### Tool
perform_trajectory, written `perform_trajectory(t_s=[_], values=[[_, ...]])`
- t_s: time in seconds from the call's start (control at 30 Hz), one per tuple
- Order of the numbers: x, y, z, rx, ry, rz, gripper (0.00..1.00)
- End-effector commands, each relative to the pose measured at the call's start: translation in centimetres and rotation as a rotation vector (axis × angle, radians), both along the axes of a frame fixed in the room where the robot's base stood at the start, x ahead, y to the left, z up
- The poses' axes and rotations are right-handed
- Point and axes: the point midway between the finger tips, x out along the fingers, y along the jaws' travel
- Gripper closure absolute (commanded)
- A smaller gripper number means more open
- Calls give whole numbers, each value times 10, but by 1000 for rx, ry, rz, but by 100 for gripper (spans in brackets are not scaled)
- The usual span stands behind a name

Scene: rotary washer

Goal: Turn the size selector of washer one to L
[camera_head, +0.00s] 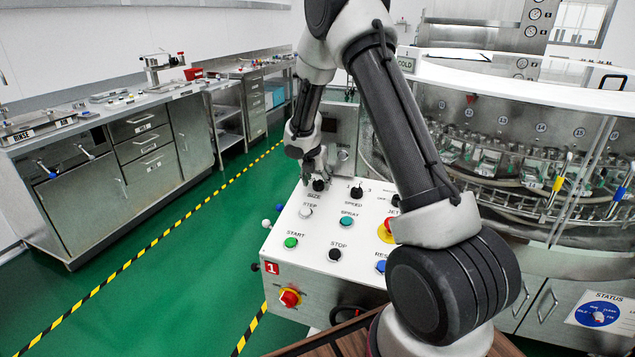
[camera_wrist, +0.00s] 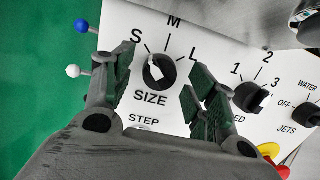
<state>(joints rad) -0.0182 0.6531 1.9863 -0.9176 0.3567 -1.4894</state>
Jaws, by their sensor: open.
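The size selector is a black round knob (camera_wrist: 159,72) on the white panel, marked S, M and L above and SIZE below. Its white pointer slants up and left, toward S. In the head view the size knob (camera_head: 318,185) sits at the panel's far left, beside my gripper (camera_head: 313,170). In the wrist view my gripper (camera_wrist: 160,80) is open, with one finger left of the knob and one right. There is a gap on each side; I cannot tell the fingertips' height above the panel. Washer one's control box (camera_head: 330,255) carries a red "1" label.
The speed knob (camera_wrist: 251,97) is just right of the right finger. Step (camera_head: 305,211), speed, start (camera_head: 291,242) and stop (camera_head: 335,254) controls share the panel. A red emergency button (camera_head: 387,228) is partly behind my arm. Blue and white balls (camera_wrist: 81,26) stick out left.

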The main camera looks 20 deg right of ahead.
Motion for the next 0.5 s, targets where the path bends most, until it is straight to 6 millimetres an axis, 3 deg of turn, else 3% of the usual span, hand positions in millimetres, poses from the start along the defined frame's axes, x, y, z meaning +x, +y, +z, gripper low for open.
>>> perform_trajectory(t_s=[0.37, 0.5], values=[[3, -3, -10, 2, 0, -1, 43], [3, -2, -10, 2, 0, -1, 65]])
